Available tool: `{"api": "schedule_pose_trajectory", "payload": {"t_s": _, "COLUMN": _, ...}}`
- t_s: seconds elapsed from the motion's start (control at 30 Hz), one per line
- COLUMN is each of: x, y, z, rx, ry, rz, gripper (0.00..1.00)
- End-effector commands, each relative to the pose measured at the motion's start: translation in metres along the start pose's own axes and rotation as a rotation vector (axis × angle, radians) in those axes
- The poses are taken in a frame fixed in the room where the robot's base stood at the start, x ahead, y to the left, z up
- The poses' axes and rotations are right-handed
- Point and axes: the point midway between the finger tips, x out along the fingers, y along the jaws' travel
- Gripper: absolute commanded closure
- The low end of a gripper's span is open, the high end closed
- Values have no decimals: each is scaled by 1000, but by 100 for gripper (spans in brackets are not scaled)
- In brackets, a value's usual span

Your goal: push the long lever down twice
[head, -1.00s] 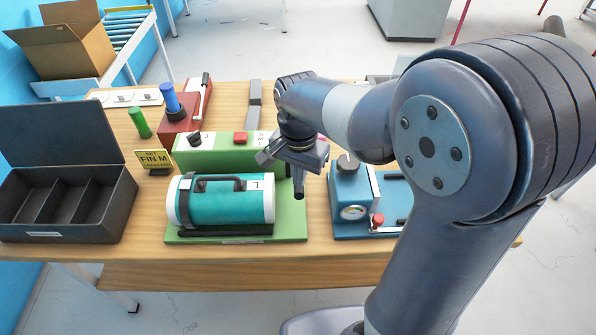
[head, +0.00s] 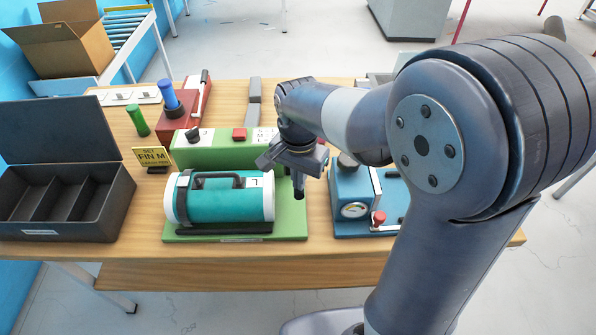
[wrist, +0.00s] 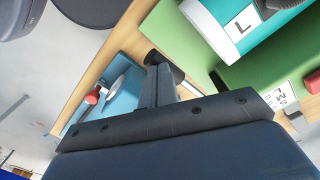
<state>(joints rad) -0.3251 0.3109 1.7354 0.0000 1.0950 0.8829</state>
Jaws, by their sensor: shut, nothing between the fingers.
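My gripper (head: 299,193) hangs with its fingers shut and empty, pointing down above the right part of the green board (head: 296,228). In the wrist view its dark fingers (wrist: 158,85) are together. A long white lever with a dark grip (head: 201,93) stands tilted on the red unit (head: 178,125) at the back left. A white bar (head: 376,187) stands on the blue board (head: 350,232) at right, partly hidden by my arm. I cannot tell for certain which of these is the long lever. My gripper appears apart from both.
A teal cylinder with a dark handle (head: 222,200) lies on the green board. Behind it is a green box with a red button (head: 239,134). The blue board has a gauge (head: 354,210) and a red knob (head: 378,217). An open dark case (head: 110,215) stands at left.

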Motion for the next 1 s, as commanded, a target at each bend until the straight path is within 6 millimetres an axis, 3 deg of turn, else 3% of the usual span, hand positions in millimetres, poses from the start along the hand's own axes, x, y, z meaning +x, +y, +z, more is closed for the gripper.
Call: {"api": "schedule_pose_trajectory", "payload": {"t_s": 1.0, "x": 75, "y": 0, "z": 0, "rx": 0, "ry": -1, "rz": 1, "gripper": 100}}
